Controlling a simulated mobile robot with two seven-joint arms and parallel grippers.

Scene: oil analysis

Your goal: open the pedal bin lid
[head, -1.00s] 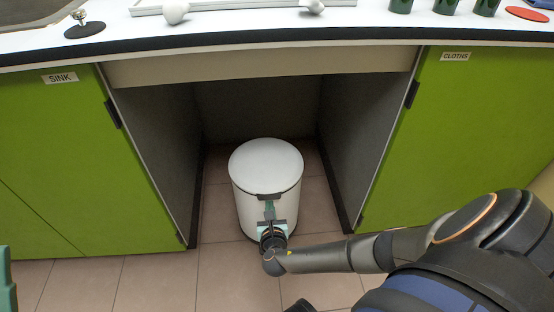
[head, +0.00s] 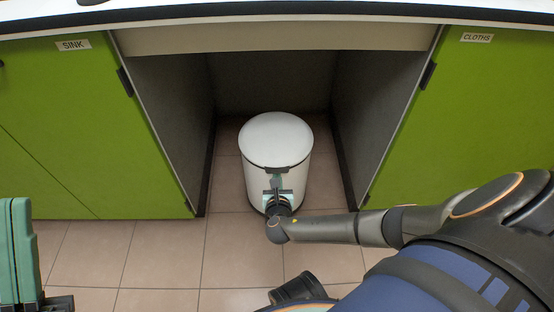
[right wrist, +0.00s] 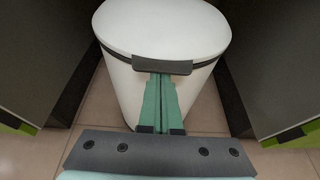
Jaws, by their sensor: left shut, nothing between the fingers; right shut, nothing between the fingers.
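The white pedal bin (head: 264,186) stands upright on the floor in the recess under the counter. Its rounded white lid (head: 276,139) is closed, with a dark tab at the front rim; the lid also shows in the right wrist view (right wrist: 165,25). My right gripper (head: 277,182) is shut and empty at the front of the bin, its green fingertips just below the dark tab (right wrist: 161,67). I cannot tell whether they touch it. The pedal is not visible. My left gripper (head: 16,250) is at the left edge, shut and away from the bin.
Green cabinets labelled SINK (head: 73,45) and CLOTHS (head: 477,37) flank the recess. Dark side panels (head: 385,100) stand close on both sides of the bin. The counter edge (head: 270,14) runs above. Tiled floor (head: 160,255) in front is clear.

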